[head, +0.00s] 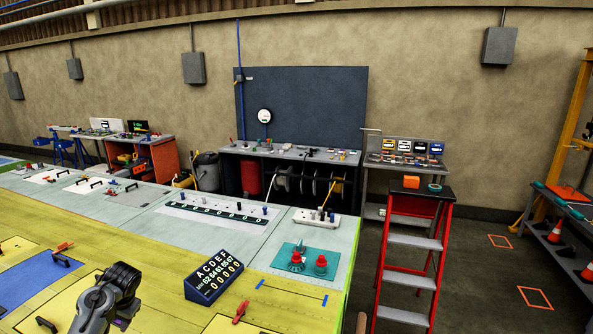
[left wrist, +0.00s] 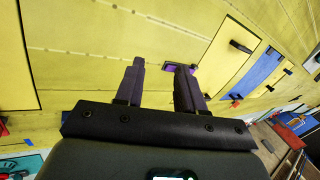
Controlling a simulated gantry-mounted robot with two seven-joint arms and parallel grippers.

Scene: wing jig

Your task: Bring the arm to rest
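My left arm (head: 108,299) reaches up into the lower left of the head view, over the yellow wing surface (head: 165,262). In the left wrist view my left gripper (left wrist: 160,68) has its two dark fingers apart with a gap between them. Nothing shows between the fingers. A small purple piece (left wrist: 182,68) lies on the yellow surface beyond the right fingertip; I cannot tell whether they touch. My right gripper is not in view.
A blue letter-and-number display block (head: 213,278) stands right of my left arm. A teal mat (head: 296,272) with red knobs lies on the grey panels beyond. A red stepladder (head: 408,256) stands on the floor at right. Red-orange clamps (head: 241,311) sit on the surface.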

